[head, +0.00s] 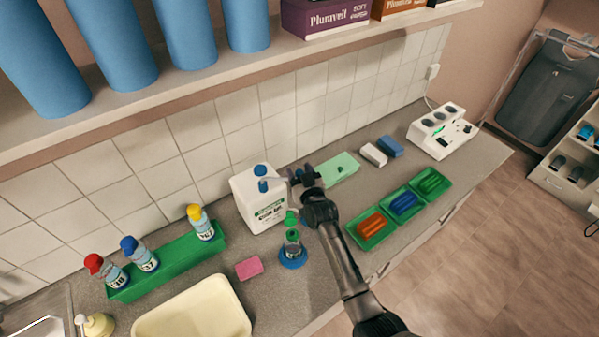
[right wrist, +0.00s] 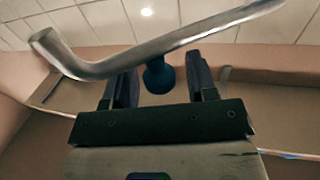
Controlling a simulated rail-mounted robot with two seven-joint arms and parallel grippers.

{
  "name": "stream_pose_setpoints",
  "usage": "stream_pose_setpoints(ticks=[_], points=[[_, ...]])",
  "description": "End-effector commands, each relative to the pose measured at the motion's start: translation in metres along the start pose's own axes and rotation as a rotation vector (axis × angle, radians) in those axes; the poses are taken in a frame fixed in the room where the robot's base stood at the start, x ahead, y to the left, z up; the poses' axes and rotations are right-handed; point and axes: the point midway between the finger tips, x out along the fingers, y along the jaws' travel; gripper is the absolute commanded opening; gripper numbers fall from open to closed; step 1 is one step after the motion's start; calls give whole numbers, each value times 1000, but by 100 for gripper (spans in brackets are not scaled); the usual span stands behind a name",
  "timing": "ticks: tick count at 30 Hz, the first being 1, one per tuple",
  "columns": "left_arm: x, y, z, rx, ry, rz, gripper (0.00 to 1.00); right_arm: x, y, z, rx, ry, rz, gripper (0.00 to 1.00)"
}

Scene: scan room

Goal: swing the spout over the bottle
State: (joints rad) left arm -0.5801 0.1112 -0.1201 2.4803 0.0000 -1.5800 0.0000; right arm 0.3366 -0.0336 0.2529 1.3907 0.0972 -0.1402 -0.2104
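The white jug (head: 262,203) stands by the tiled wall with a blue pump head (head: 261,170) on top. A grey metal spout (right wrist: 160,52) crosses the right wrist view, bent at its left end. My right gripper (head: 299,176) is just right of the pump head at about its height. In the right wrist view my right gripper (right wrist: 162,82) has its fingers apart, with a blue knob (right wrist: 157,76) showing between them. Whether they touch the spout I cannot tell. A small green-topped bottle (head: 293,243) stands upright in a blue ring (head: 293,261), in front of the jug. My left gripper is not in view.
A pink sponge (head: 249,268) lies beside the bottle. Green trays (head: 369,241) lie right of my arm. A shelf (head: 215,72) overhangs the counter at the back.

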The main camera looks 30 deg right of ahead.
Motion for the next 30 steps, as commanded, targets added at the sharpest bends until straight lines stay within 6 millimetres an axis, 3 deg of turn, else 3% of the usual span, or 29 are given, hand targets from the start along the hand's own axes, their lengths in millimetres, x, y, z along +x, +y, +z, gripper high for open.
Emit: stream_pose_setpoints(ticks=[7,11,24,30], points=[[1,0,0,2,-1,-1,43,-3,0,1,0,-1,0,52],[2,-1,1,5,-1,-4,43,-14,0,2,0,-1,-1,52],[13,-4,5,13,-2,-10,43,-95,0,2,0,-1,0,52],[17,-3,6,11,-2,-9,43,-122,0,1,0,0,0,52]])
